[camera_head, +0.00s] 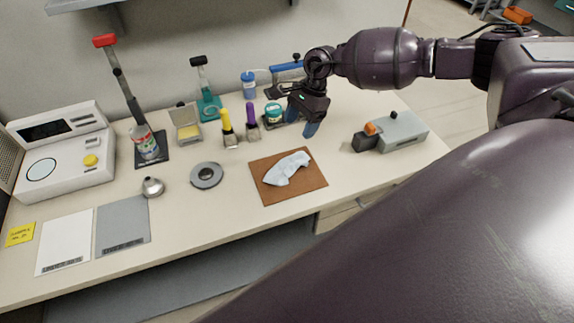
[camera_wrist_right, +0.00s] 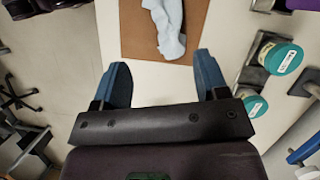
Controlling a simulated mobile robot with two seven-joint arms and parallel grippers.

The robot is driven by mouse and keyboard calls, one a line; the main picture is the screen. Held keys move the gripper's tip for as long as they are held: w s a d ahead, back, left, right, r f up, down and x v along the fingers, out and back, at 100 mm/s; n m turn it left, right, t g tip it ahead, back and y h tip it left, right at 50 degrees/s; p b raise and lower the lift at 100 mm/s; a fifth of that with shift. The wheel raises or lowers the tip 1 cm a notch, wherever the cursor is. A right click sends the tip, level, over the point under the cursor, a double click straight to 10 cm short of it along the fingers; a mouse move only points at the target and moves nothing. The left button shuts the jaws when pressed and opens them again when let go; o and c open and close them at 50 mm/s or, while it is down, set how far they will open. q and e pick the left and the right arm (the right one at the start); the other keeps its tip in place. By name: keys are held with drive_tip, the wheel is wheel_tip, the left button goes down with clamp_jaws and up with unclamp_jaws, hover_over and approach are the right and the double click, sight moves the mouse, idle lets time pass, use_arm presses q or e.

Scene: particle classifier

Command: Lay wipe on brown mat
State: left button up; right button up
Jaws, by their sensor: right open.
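The light blue wipe (camera_head: 287,169) lies crumpled on the brown mat (camera_head: 277,195), near the mat's middle and upper right. In the right wrist view the wipe (camera_wrist_right: 166,24) rests on the mat (camera_wrist_right: 128,38), beyond my fingertips. My right gripper (camera_head: 302,124) is above the table, behind and right of the mat. Its blue fingers (camera_wrist_right: 158,68) are open and spread apart, with nothing between them and apart from the wipe. My left gripper does not show.
A grey device (camera_head: 392,133) with an orange part sits to the right. Table in front of the mat is narrow.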

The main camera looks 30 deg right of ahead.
drive_tip(key=shift+r, duration=0.2)
idle(0.4)
